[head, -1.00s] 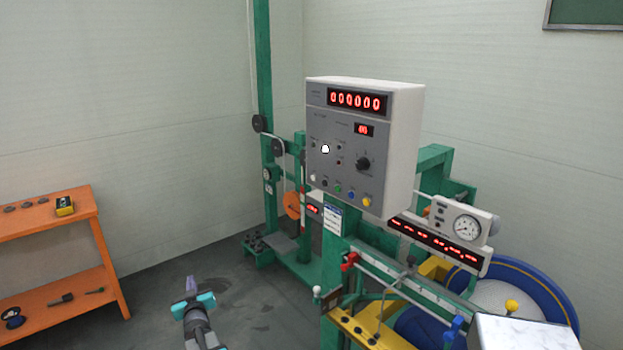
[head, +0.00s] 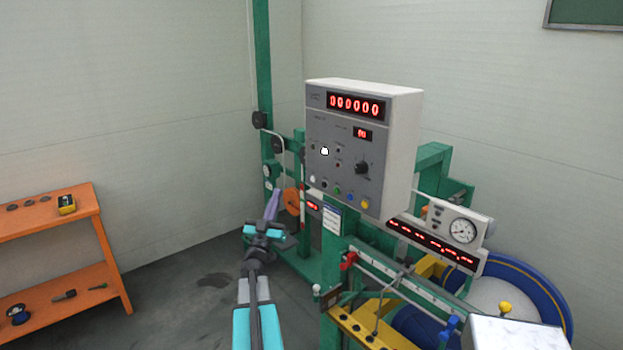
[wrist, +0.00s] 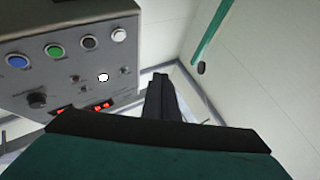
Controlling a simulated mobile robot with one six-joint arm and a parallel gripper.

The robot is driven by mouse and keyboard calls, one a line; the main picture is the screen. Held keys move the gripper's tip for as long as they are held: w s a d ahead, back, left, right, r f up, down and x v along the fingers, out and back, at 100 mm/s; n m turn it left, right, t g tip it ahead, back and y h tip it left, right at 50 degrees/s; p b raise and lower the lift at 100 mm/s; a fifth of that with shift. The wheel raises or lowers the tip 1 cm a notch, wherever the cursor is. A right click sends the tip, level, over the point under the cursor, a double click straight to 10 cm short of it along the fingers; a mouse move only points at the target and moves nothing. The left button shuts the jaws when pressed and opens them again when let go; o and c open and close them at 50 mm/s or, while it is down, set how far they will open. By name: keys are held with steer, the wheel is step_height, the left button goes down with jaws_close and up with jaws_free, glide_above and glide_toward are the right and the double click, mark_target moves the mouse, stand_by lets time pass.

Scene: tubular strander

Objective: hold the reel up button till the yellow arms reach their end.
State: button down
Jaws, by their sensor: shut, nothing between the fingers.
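The grey control box (head: 335,170) faces me with a lower row of white (head: 312,179), black (head: 324,184), green (head: 337,190), blue (head: 350,196) and yellow (head: 364,202) buttons. Labels are too small to read, so I cannot tell which is reel up. A white round spot (head: 325,151) shows above the row. My gripper (head: 272,203) is shut and empty, left of and below the box, apart from it. In the wrist view the fingertips (wrist: 161,78) are beside the upside-down box, near its white button (wrist: 119,35). Yellow arms (head: 432,267) show partly beside the blue reel (head: 540,290).
The box displays read zeros (head: 355,105). A gauge (head: 463,230) and a rail with a red display (head: 430,246) lie right of and below the box. An orange shelf (head: 60,225) stands left. Floor between shelf and machine is clear.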

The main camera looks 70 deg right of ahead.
mark_target(313, 179)
steer(key=shift+s+d+r+m+g, duration=0.15)
steer(key=shift+s+r+m+g, duration=0.35)
steer(key=shift+s+r+g, duration=0.45)
steer(key=shift+s+d+f, duration=0.1)
steer(key=shift+s+f, duration=0.05)
steer(key=s+d, duration=0.4)
steer(key=d, duration=0.3)
steer(key=shift+s+p, duration=0.3)
steer(key=shift+s, duration=0.05)
steer(key=shift+d, duration=0.1)
